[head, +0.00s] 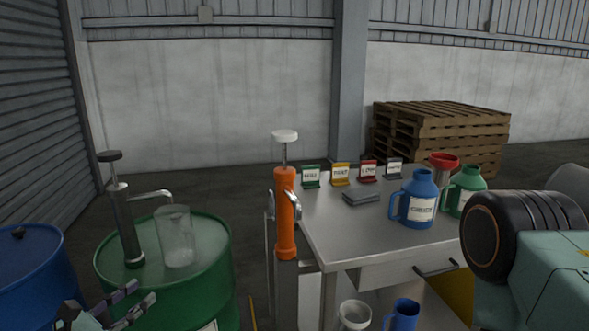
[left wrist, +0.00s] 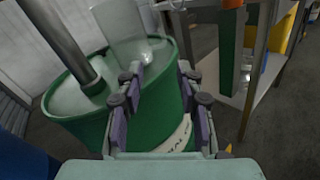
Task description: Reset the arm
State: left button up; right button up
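My left gripper (head: 138,293) is low at the left of the head view, in front of the green drum (head: 108,268). In the left wrist view, its fingers (left wrist: 162,88) stand apart with nothing between them, so it is open and empty. The drum (left wrist: 168,118) lies beyond the fingers there. A clear beaker (head: 176,238) and a dark hand pump (head: 125,228) with a curved spout stand on the drum's top. A teal and black arm part of mine fills the right edge of the head view. My right gripper is not in view.
A metal table (head: 338,231) holds blue (head: 420,200) and green jugs, a red funnel and several small label signs. An orange hand pump (head: 286,215) stands at its left side. A blue drum (head: 30,270) is at far left. Pallets (head: 440,130) are stacked behind.

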pick_arm(q)
jog(key=s+d+f+m+g+y, duration=0.2)
jog(key=s+f+m+g, duration=0.2)
jog(key=f+m, duration=0.35)
jog(key=s+d+f+m+g+y, duration=0.25)
jog(key=s+f+m, duration=0.3)
jog(key=m, duration=0.35)
jog(key=s+d+f+m+g+y, duration=0.1)
jog(key=s+f+m+g, duration=0.1)
jog(key=s, duration=0.6)
jog(key=s+d+f+m+g+y, duration=0.1)
jog(key=s+d+f+m+g, duration=0.1)
jog(key=s, duration=0.7)
jog(key=s+d+f+m+g+y, duration=0.1)
jog(key=s+f+m+g, duration=0.2)
jog(key=s+m+g, duration=0.2)
jog(key=s+m+p, duration=0.1)
jog(key=s+m, duration=0.1)
jog(key=s, duration=0.1)
jog(key=shift+s+d+f+g, duration=0.2)
jog(key=shift+s+d+g, duration=0.1)
jog(key=shift+g, duration=0.05)
